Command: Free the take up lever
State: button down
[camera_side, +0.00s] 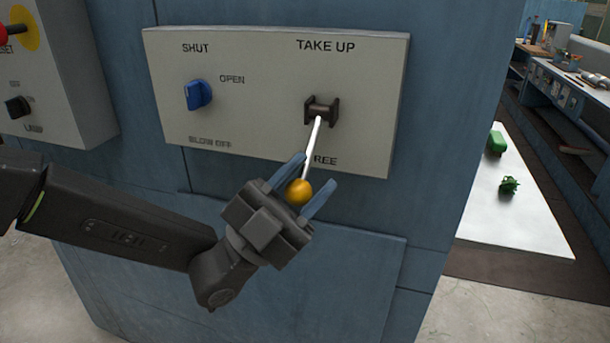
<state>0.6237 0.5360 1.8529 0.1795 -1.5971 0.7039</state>
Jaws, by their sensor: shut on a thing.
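The take up lever (312,146) is a thin white rod with an orange-yellow ball knob (298,191) at its end. It comes out of a dark bracket (321,110) below the words TAKE UP. The rod points down and slightly left, crossing the lower label, of which REE shows; its first letter is hidden. My gripper (317,171) reaches up from below with its two blue-grey fingers on either side of the knob. It is shut on the knob.
A blue rotary knob (198,95) sits left on the same grey panel (260,80), among SHUT, OPEN and BLOW OFF labels. Another control box (70,75) is at the far left. A white table (520,225) with green items stands at right. Below the panel is plain blue cabinet.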

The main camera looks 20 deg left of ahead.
jog(key=shift+w+a+f+n+y, duration=0.15)
jog(key=shift+w+f+n+y, duration=0.2)
jog(key=shift+f+y, duration=0.15)
jog(key=c, duration=0.9)
grip_release()
jog(key=shift+o, duration=0.7)
jog(key=shift+r, duration=0.15)
jog(key=shift+s, duration=0.1)
jog(key=v, duration=1.2)
jog(key=shift+f, duration=0.25)
jog(key=shift+w+r, duration=0.1)
jog(key=shift+w, duration=0.1)
